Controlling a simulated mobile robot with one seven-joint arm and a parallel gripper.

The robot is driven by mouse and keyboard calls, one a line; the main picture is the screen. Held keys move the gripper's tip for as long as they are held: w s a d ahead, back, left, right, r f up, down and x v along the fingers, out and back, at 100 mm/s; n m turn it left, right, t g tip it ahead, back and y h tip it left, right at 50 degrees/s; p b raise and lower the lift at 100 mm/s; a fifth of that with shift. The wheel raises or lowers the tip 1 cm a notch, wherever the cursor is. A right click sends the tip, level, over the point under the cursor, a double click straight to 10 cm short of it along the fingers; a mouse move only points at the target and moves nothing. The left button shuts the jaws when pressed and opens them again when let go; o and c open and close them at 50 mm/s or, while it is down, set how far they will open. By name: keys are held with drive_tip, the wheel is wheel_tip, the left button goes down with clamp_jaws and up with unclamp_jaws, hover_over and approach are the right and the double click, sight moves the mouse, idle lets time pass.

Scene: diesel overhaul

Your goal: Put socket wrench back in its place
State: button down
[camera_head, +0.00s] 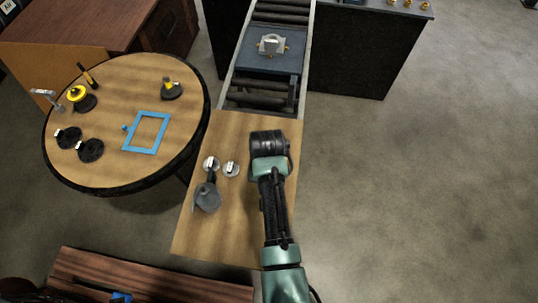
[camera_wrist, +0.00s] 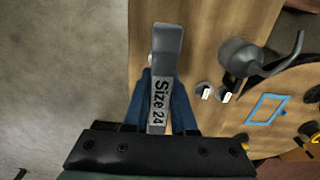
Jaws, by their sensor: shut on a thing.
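The socket wrench (camera_wrist: 167,45) is a grey metal tool with a white "Size 24" label, seen in the wrist view. My gripper (camera_wrist: 160,82) is shut on it between its blue fingers. The wrench points away from my gripper, with its end over the wooden bench top. In the head view, my gripper (camera_head: 269,145) hangs over the right side of the narrow wooden bench (camera_head: 230,225); its fingers and the wrench are hidden beneath my wrist there.
Two small labelled metal pieces (camera_head: 221,167) and a grey spouted vessel (camera_head: 207,198) stand on the bench. The round table (camera_head: 115,178) at left bears a blue frame (camera_head: 147,133), black discs (camera_head: 91,150) and other tools. A roller conveyor (camera_head: 272,99) adjoins the bench. Floor at right is clear.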

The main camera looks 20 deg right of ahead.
drive_tip(key=shift+w+d+f, duration=0.1)
drive_tip(key=shift+d+f, duration=0.05)
drive_tip(key=shift+d, duration=0.15)
wheel_tip(320, 180, down, 6)
drive_tip(key=b, duration=0.7)
drive_tip(key=shift+f, duration=0.6)
drive_tip(key=shift+f+b, duration=0.85)
drive_tip(key=shift+f, duration=0.35)
drive_tip(key=shift+c, duration=0.5)
unclamp_jaws()
drive_tip(key=shift+a, duration=0.1)
